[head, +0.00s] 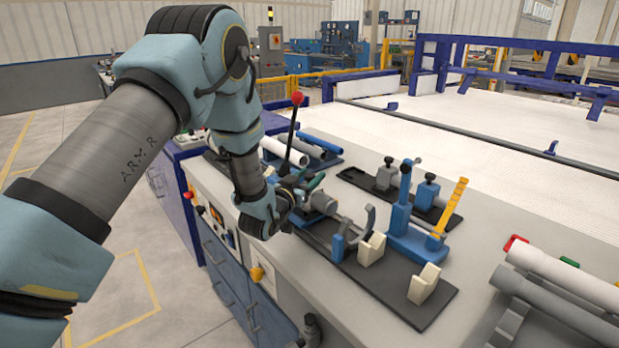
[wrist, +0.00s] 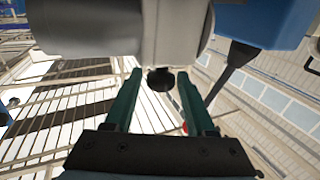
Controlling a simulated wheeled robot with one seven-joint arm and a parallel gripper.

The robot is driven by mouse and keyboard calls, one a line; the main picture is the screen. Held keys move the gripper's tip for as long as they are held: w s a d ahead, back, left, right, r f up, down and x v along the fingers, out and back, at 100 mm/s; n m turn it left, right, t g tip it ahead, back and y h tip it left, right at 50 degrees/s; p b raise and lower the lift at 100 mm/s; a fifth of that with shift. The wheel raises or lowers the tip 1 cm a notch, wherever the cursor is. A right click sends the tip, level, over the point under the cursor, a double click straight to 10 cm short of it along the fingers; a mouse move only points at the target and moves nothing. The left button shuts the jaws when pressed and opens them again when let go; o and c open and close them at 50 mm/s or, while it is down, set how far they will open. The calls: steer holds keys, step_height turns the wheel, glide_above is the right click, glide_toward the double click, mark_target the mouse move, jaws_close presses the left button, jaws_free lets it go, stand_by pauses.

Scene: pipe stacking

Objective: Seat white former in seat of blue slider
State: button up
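My gripper (wrist: 159,72) is open in the wrist view, its two green fingers apart. A black knob (wrist: 160,80) under a light grey-white rounded body (wrist: 130,28) shows between the fingertips, with gaps on both sides. This body may be the white former; I cannot tell for sure. A blue block (wrist: 265,22), possibly the blue slider, is right beside it. In the head view my gripper (head: 303,187) is at the far left end of the black base plate, partly hidden by my wrist. A grey cylinder (head: 324,203) lies just right of it. A blue holder (head: 338,245) stands by a grey curved arm.
Two cream V-blocks (head: 424,284) and a blue stand with a yellow scale (head: 447,210) are on or near the black plate (head: 385,290). A red-knobbed lever (head: 292,130) rises close behind my gripper. Pipes (head: 570,275) lie on a rack at the right.

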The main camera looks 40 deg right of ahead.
steer(key=shift+o, duration=1.2)
steer(key=shift+f, duration=0.15)
steer(key=shift+a, duration=0.1)
steer(key=shift+s+a, duration=0.1)
steer(key=shift+a, duration=0.25)
steer(key=b+v, duration=0.3)
steer(key=v, duration=0.7)
steer(key=shift+b, duration=0.35)
